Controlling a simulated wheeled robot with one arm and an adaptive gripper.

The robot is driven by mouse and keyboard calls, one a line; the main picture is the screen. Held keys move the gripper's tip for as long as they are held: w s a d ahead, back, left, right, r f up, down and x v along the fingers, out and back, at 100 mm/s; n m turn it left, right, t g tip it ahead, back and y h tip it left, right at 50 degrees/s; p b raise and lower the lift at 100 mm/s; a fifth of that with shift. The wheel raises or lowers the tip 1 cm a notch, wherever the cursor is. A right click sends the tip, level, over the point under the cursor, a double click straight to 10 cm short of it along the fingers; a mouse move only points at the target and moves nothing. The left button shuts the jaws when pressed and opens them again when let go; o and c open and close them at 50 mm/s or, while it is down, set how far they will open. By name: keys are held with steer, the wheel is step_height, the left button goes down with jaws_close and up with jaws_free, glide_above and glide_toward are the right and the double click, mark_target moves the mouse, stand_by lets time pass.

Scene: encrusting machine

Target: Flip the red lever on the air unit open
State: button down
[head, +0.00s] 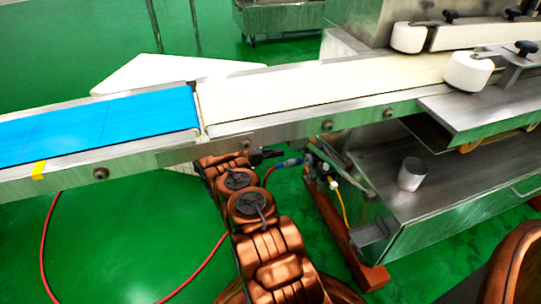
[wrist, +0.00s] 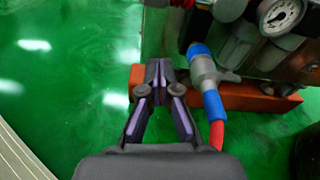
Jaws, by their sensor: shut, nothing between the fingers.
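The air unit shows in the wrist view at the upper right, with a round white gauge (wrist: 283,15) and a grey fitting with blue ends (wrist: 204,68). A small red part (wrist: 229,8) at the top edge may be the red lever; it is cut off, so its position is unclear. In the head view the air unit (head: 321,168) is small, under the conveyor, and I cannot make out the lever. My gripper (wrist: 160,66) is shut and empty, left of the blue-ended fitting and apart from it. It also shows in the head view (head: 275,153), just left of the unit.
A conveyor with a blue belt (head: 100,127) and a cream belt (head: 320,88) runs above my arm. A red hose (wrist: 217,135) hangs from the fitting. An orange-brown base bar (wrist: 245,98) lies behind it. Open green floor (wrist: 60,70) is to the left.

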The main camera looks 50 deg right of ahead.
mark_target(295, 142)
steer(key=shift+s+d+r+b, duration=0.3)
steer(key=shift+d+r+b, duration=0.25)
steer(key=shift+d, duration=0.1)
steer(key=shift+s+d+r+b, duration=0.25)
steer(key=shift+d+r+b, duration=0.3)
steer(key=shift+d, duration=0.1)
steer(key=shift+s+d+r+b, duration=0.3)
steer(key=shift+d+r+b, duration=0.25)
steer(key=shift+d, duration=0.1)
